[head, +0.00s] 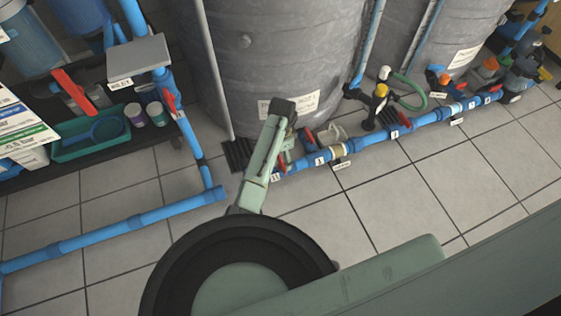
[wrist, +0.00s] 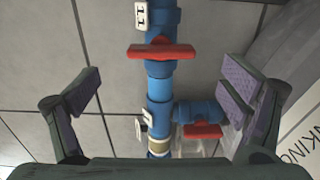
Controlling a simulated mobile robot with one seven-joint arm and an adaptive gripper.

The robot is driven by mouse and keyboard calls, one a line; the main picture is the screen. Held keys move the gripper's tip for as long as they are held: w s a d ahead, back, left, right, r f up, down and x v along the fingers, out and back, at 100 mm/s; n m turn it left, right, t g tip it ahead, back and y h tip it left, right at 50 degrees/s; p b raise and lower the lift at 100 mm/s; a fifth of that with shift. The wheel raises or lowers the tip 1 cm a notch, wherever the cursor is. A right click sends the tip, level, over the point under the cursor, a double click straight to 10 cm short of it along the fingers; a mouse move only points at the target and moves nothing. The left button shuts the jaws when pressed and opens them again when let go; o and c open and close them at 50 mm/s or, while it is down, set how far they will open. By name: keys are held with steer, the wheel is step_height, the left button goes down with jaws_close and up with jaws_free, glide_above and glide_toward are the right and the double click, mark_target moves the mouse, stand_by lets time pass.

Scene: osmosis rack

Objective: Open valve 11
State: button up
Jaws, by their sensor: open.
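Valve 11 is a red lever handle (wrist: 162,52) on a blue pipe in the wrist view, beside a white tag marked 11 (wrist: 141,15). The handle lies across the pipe. In the head view the red handle (head: 284,163) is partly hidden by my gripper, and the 11 tag (head: 275,177) shows just below it. My gripper (wrist: 161,83) is open and empty, its two fingers spread on either side of the pipe. The handle lies ahead of the fingers, between them in the picture, and I see no contact. In the head view my gripper (head: 275,140) is above the pipe.
A second red handle (wrist: 203,131) on a side branch is close to my right finger. A grey tank (head: 285,60) stands right behind the pipe. A shelf with a green tray (head: 90,138) is at the left. The tiled floor (head: 400,190) in front is clear.

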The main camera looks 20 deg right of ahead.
mark_target(282, 162)
step_height(282, 162, down, 6)
steer(key=shift+r+b, duration=0.1)
steer(key=shift+b, duration=0.5)
steer(key=shift+c, duration=0.3)
steer(key=c, duration=1.1)
